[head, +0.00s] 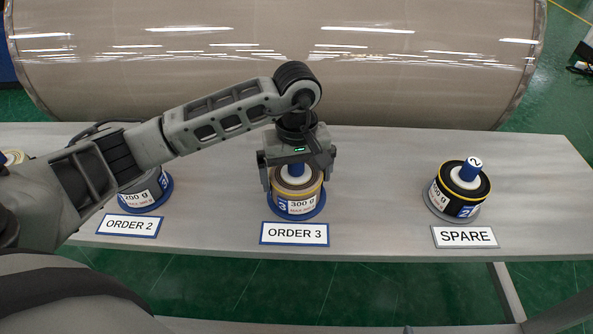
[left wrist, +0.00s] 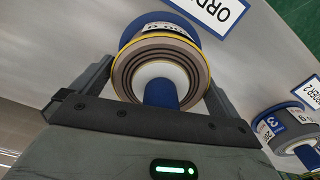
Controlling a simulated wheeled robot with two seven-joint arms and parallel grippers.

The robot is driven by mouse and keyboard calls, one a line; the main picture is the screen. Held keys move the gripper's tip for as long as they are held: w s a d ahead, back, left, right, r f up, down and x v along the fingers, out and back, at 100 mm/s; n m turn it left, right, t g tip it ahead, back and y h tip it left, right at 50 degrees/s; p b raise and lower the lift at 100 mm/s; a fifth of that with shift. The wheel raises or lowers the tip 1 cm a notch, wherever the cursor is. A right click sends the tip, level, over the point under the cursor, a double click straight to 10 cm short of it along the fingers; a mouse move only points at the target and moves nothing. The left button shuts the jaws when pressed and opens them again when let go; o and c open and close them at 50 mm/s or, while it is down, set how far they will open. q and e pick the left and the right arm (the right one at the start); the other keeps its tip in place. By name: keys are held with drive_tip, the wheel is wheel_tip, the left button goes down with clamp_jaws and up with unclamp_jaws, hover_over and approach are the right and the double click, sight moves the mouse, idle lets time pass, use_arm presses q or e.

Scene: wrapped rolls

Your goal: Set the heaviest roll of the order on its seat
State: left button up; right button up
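A roll with tan and dark rings, a yellow rim and a "300 g" label (head: 302,205) stands upright on a round blue base behind the ORDER 3 sign (head: 294,233). It also shows in the left wrist view (left wrist: 124,82), with a white core and a blue post in its middle. My left gripper (head: 297,180) is over this roll, one finger on each side. The fingers are at or very near its sides; contact is not clear. In the left wrist view the gripper (left wrist: 160,78) straddles the roll. My right gripper is not in view.
A "200 g" roll (head: 158,184) stands behind the ORDER 2 sign (head: 130,226), partly behind my left arm. A black-and-yellow roll (head: 459,192) stands behind the SPARE sign (head: 464,237), its weight partly unreadable. The grey bench (head: 385,190) is clear between ORDER 3 and SPARE. A large cylinder (head: 400,85) lies behind.

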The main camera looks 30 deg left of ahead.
use_arm(q)
wheel_tip(320, 180, up, 16)
idle(0.6)
drive_tip(key=shift+s, duration=0.1)
idle(0.4)
